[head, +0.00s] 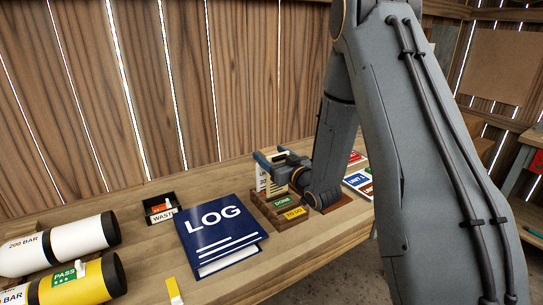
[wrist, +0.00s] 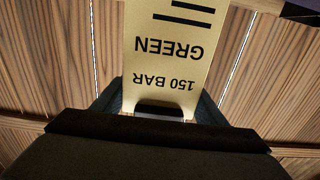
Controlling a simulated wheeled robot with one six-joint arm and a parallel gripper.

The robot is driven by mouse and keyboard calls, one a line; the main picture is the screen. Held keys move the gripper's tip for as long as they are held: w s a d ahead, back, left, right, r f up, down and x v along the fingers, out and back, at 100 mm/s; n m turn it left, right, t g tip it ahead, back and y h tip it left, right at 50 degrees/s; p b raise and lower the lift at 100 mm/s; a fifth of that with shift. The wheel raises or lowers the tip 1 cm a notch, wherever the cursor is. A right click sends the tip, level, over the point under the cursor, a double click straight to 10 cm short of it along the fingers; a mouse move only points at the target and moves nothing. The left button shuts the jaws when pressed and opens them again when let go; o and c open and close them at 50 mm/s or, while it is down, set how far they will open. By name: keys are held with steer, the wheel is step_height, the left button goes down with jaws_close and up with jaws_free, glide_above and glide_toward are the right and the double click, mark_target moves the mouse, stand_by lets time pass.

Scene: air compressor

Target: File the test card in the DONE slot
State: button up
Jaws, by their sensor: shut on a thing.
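The test card is cream, printed "150 BAR" and "GREEN" upside down in the wrist view (wrist: 165,60). My gripper (wrist: 160,108) is shut on one end of it. In the head view my gripper (head: 275,160) is at the back of the table, over the wooden card rack (head: 262,207). The rack carries a green DONE label (head: 282,201) and a yellow TO DO label (head: 294,213). A pale card stands upright in or over the rack, partly covered by my gripper. Whether the held card's lower end is inside a slot cannot be told.
A blue LOG book (head: 215,232) lies left of the rack. A black WASTE box (head: 160,208) stands behind it. White (head: 60,245) and yellow (head: 80,283) cylinders lie at far left. Coloured cards (head: 358,181) lie right of the rack. The plank wall is close behind.

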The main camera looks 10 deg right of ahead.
steer(key=shift+f+b, duration=0.95)
steer(key=shift+f, duration=0.45)
steer(key=o, duration=1.3)
steer(key=shift+s, duration=0.1)
